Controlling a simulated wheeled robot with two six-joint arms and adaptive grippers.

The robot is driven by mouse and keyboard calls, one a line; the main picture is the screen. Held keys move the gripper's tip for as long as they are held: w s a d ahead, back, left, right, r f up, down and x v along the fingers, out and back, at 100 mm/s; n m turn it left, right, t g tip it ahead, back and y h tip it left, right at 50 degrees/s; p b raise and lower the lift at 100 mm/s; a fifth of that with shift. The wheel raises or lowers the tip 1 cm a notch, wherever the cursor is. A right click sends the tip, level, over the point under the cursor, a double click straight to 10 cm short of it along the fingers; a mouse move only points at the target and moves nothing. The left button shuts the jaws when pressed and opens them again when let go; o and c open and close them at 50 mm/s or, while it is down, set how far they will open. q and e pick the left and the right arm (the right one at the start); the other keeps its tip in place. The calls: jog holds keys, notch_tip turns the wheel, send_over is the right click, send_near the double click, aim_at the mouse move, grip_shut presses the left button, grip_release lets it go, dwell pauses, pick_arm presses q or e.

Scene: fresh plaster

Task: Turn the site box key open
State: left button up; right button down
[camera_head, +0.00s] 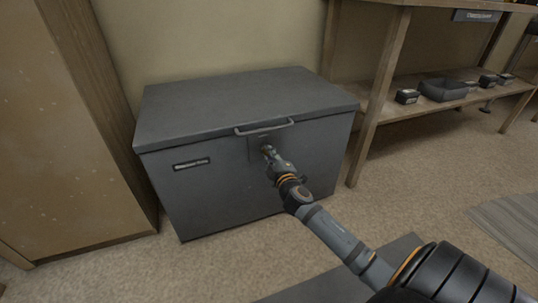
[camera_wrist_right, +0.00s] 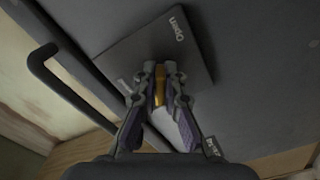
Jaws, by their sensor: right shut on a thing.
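The site box (camera_head: 225,185) is a dark grey chest with its lid (camera_head: 245,98) down. A lid handle (camera_head: 264,127) shows at the front edge, and it also shows in the right wrist view (camera_wrist_right: 62,85). Below the handle is a square lock plate (camera_wrist_right: 150,50) with the word "Open" on it. My right gripper (camera_head: 267,150) is at this plate. In the right wrist view its fingers (camera_wrist_right: 159,80) are shut on a brass-coloured key (camera_wrist_right: 159,88). The keyhole is hidden behind the fingers. My left gripper is not in view.
A wooden cabinet (camera_head: 70,130) stands close at the left of the box. A wooden shelf unit (camera_head: 372,95) stands at the right, with a dark tray (camera_head: 444,90) and small dark boxes (camera_head: 407,97) on its lower shelf. The floor (camera_head: 415,190) in front is mostly clear, with grey mats.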

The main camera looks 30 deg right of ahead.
jog(key=shift+f, duration=0.1)
jog(key=c, duration=1.4)
grip_release()
jog(key=shift+c, duration=0.2)
jog(key=v, duration=1.2)
